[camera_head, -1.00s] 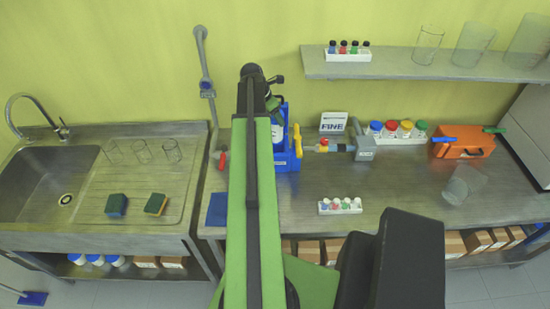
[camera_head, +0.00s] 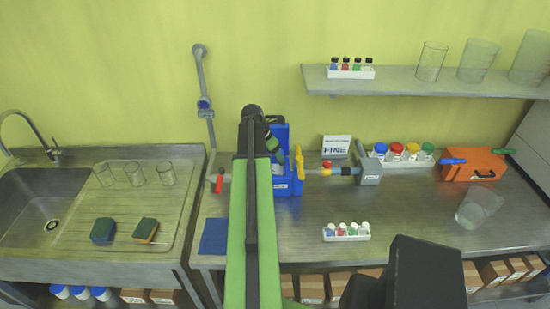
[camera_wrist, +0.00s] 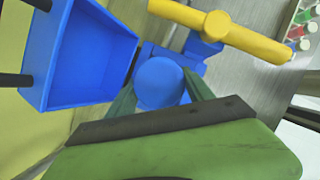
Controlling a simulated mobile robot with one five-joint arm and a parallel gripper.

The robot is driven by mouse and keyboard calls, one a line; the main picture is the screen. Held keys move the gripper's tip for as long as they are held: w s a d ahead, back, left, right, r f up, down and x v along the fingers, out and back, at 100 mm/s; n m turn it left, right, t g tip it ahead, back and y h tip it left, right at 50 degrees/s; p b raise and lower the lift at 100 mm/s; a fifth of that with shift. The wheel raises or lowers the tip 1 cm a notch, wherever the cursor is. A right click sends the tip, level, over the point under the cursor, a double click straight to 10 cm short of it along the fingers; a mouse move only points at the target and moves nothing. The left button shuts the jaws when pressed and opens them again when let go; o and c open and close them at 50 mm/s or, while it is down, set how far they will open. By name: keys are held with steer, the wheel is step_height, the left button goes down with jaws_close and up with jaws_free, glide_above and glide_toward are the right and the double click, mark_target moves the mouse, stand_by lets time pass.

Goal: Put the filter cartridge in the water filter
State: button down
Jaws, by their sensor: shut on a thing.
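The water filter (camera_head: 292,188) is a blue unit on the bench with a yellow handle (camera_head: 299,160) at its right; my arm hides its left part. In the wrist view its open blue box-like part (camera_wrist: 85,60) is at the upper left and the yellow handle (camera_wrist: 230,32) at the upper right. My gripper (camera_wrist: 160,92), with green fingers, is shut on a round blue-topped thing, which looks like the filter cartridge (camera_wrist: 160,80). It is at the blue unit, between the box-like part and the handle. How deep it sits is hidden.
An orange case (camera_head: 474,165) stands farther right. A red-handled pipe (camera_head: 219,181) is at the left.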

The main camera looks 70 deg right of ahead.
steer(key=shift+f+b, duration=0.65)
steer(key=shift+c, duration=2)
jaws_free()
steer(key=shift+r, duration=0.1)
steer(key=shift+r, duration=0.1)
steer(key=p+v, duration=1.2)
steer(key=v, duration=0.1)
steer(key=shift+s+d, duration=0.15)
